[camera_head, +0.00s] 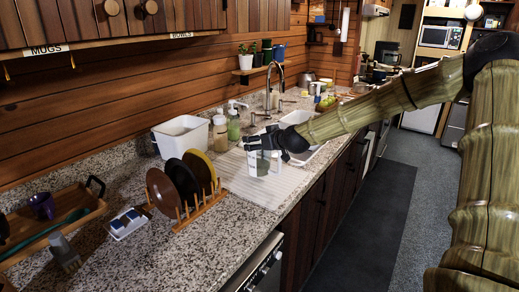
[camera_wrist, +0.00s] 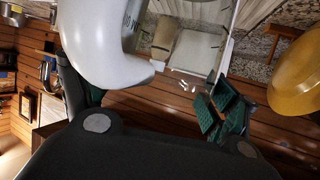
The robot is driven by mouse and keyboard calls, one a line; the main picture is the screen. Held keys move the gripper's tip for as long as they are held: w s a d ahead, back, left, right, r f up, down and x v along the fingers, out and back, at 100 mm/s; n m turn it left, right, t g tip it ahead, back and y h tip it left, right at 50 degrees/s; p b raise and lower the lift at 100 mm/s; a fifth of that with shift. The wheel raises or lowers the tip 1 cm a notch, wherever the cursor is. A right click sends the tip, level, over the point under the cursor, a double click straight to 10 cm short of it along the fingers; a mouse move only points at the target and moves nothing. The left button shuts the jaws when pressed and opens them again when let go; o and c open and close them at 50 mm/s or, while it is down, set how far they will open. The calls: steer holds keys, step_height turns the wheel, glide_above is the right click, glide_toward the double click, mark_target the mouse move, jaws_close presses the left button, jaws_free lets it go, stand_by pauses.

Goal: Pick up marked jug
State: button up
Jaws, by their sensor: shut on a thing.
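A whitish jug (camera_head: 264,164) is under my gripper (camera_head: 262,143) in the head view, over or on the white ribbed draining mat (camera_head: 255,186). I cannot tell whether its base touches the mat. In the wrist view the jug (camera_wrist: 92,45) is a large white shape close to the camera at upper left, with dark lettering only partly in view. My gripper is shut on the jug. The jug hides part of one finger; a finger with green pads (camera_wrist: 222,105) shows at right.
A wooden rack (camera_head: 203,208) with several plates stands left of the mat. A white tub (camera_head: 181,138), soap bottles (camera_head: 233,124) and the tap (camera_head: 276,82) are behind. A wooden tray (camera_head: 88,203) is at far left. The counter's front edge runs close by.

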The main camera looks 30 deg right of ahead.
steer(key=s+a+r+p, duration=0.2)
steer(key=s+p, duration=0.2)
steer(key=s, duration=1.2)
